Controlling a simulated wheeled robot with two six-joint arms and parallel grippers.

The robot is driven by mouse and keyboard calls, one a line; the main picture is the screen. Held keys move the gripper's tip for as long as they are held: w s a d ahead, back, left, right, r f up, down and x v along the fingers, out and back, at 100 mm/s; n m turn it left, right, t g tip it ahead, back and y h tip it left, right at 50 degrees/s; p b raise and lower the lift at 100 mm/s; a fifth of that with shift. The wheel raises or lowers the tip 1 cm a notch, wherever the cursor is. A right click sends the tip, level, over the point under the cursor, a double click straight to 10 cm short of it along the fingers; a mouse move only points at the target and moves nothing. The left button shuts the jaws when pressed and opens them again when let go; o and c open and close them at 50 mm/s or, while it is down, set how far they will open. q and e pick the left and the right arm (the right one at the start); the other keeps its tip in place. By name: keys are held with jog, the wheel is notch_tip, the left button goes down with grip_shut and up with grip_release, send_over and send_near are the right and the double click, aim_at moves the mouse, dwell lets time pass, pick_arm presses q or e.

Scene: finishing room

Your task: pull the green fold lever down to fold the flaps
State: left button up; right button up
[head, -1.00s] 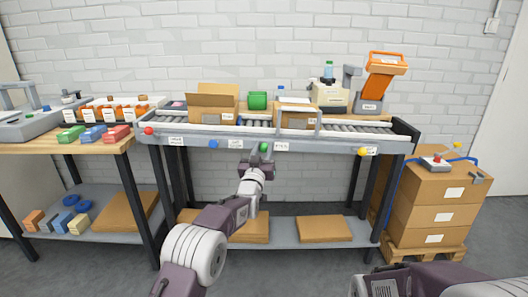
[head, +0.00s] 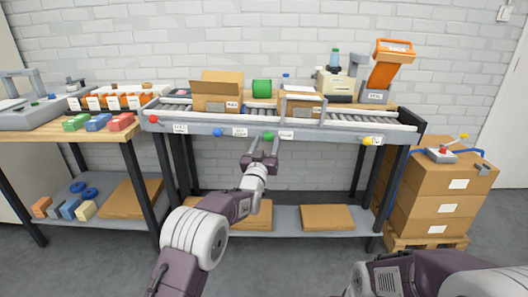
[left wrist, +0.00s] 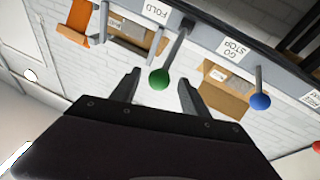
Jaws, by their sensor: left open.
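The green lever (head: 268,135) is a ball knob on a short dark stem at the front rail of the conveyor bench. In the left wrist view the green knob (left wrist: 158,79) hangs from its stem near a FOLD label. My left gripper (head: 262,156) is open, just below the knob in the head view. In the left wrist view the knob shows in the gap between the fingertips (left wrist: 158,85), with no visible contact. A carton with raised flaps (head: 217,103) stands on the conveyor. My right arm shows at the lower right, but its gripper is out of view.
Red (head: 153,119), blue (head: 217,132) and yellow (head: 367,141) knobs line the same rail. A second carton (head: 302,110) stands under a grey frame. Stacked boxes (head: 440,190) stand right of the bench. The lower shelf (head: 287,222) holds flat cardboard.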

pick_arm(q)
jog(key=shift+v, duration=0.8)
jog(key=b+v, duration=0.5)
jog(key=shift+s, duration=0.15)
